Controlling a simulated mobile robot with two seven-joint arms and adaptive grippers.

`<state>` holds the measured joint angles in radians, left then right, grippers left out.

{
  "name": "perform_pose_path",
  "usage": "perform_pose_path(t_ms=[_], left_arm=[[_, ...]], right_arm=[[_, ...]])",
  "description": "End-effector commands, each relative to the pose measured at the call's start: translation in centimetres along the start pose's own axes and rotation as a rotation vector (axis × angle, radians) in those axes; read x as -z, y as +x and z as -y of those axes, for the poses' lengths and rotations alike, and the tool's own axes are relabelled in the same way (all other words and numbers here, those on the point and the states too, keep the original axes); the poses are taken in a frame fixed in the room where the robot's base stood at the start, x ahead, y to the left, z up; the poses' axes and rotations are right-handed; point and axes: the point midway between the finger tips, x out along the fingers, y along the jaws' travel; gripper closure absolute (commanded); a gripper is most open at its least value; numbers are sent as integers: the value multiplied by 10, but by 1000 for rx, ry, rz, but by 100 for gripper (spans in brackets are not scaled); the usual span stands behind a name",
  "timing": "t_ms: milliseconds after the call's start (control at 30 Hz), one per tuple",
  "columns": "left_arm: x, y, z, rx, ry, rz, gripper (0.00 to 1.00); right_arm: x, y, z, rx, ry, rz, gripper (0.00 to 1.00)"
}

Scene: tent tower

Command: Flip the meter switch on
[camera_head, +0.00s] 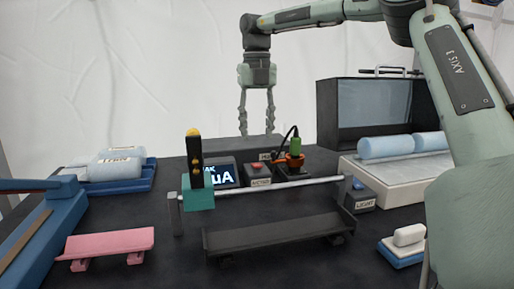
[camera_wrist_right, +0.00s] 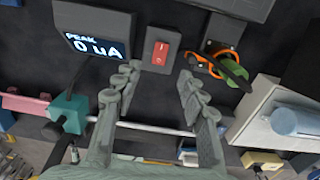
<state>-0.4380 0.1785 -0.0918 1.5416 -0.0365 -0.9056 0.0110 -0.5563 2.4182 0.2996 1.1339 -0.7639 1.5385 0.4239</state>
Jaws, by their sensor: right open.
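The meter switch is a red rocker (camera_head: 256,167) on a small grey box with a label on its front, at the middle of the dark table. It also shows in the right wrist view (camera_wrist_right: 161,54). The display (camera_wrist_right: 97,43) left of it reads "PEAK 0 uA"; in the head view the display (camera_head: 221,174) is partly hidden by a teal block. My right gripper (camera_head: 257,130) points down above the table, beyond the switch box in the head view. Its fingers (camera_wrist_right: 155,80) are apart and empty, with the switch lying between and ahead of them in the wrist view. My left gripper is not in view.
A green plug (camera_head: 295,146) with an orange ring and black cable stands right of the switch. A metal rail (camera_head: 265,193) with the teal block (camera_head: 198,195) crosses in front. A "LIGHT" box (camera_head: 361,197) is at right. A pink tray (camera_head: 108,243) lies front left.

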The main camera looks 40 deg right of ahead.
Motion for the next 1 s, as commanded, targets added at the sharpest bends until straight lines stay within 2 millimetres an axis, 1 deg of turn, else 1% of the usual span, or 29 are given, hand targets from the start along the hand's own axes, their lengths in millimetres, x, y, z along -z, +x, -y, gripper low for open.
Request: perform_pose_path(t_ms=[33, 100, 200, 300, 467, 1000], left_arm=[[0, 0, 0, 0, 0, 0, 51], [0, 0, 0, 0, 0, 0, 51], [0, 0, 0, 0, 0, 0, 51], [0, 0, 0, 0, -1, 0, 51], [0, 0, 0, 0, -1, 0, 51], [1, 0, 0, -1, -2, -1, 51]], right_arm=[[-1, -11, 0, 2, 2, 3, 59], [0, -23, 0, 1, 1, 2, 59], [0, -36, 0, 1, 1, 0, 59], [0, -44, 0, 1, 1, 0, 59], [0, -48, 0, 1, 0, -1, 59], [0, -48, 0, 0, 0, -1, 59]])
